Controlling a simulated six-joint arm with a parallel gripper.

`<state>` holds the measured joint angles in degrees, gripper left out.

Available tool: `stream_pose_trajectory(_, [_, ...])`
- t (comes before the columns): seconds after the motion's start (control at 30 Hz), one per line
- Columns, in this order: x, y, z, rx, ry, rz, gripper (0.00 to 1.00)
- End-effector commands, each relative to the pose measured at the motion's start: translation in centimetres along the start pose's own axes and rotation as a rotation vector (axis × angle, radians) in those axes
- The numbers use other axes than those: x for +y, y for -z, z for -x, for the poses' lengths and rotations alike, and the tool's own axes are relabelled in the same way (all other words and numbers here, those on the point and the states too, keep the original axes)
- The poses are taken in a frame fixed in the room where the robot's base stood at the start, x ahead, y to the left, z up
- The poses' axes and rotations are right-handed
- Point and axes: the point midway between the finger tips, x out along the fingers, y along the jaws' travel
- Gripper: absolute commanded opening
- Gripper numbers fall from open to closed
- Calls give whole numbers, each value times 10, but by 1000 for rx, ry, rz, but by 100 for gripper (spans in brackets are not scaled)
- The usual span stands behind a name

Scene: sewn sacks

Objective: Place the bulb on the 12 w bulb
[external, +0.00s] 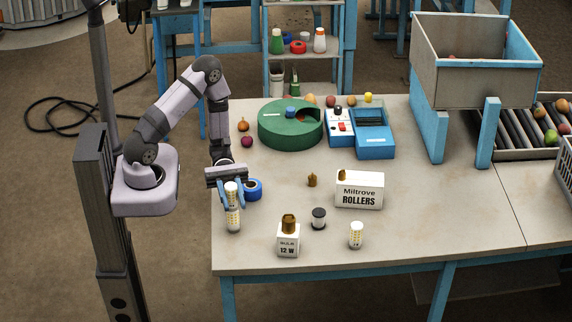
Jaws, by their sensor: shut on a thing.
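My gripper (231,194) is at the left front of the table, pointing down, with its blue fingers shut on a white bulb with yellowish dots (231,188). A similar white and yellow bulb (234,220) shows upright directly below it in the picture; I cannot tell whether the two touch. A white box marked "BULB 12 W" (288,245) stands to the right, near the front edge, with a small brown-gold item (289,223) on top. Another white and yellow bulb (356,235) stands upright farther right, apart from my gripper.
A blue roll (254,190) sits just right of my gripper. A dark spool (319,219), a small brown piece (312,180) and a "Miltrove ROLLERS" box (359,191) stand mid-table. A green round holder (290,125) and a blue device (374,133) are behind. The right front is clear.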

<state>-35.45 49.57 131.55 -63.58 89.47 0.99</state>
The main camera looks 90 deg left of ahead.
Motion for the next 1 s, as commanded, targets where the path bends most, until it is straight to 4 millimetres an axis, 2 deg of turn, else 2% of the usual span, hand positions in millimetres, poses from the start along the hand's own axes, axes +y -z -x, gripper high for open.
stream_pose_trajectory(0.17, [0,4,0,-1,0,1,6])
stream_pose_trajectory(0.2, [0,2,0,0,0,0,38])
stream_pose_trajectory(0.23, [0,2,0,0,0,0,45])
stream_pose_trajectory(0.27, [0,2,0,0,0,0,47])
stream_pose_trajectory(0.67, [0,0,2,0,-1,-1,47])
stream_pose_trajectory(0.87, [1,3,23,0,-5,-3,47])
stream_pose_trajectory(1.0, [1,4,48,1,-6,-3,47])
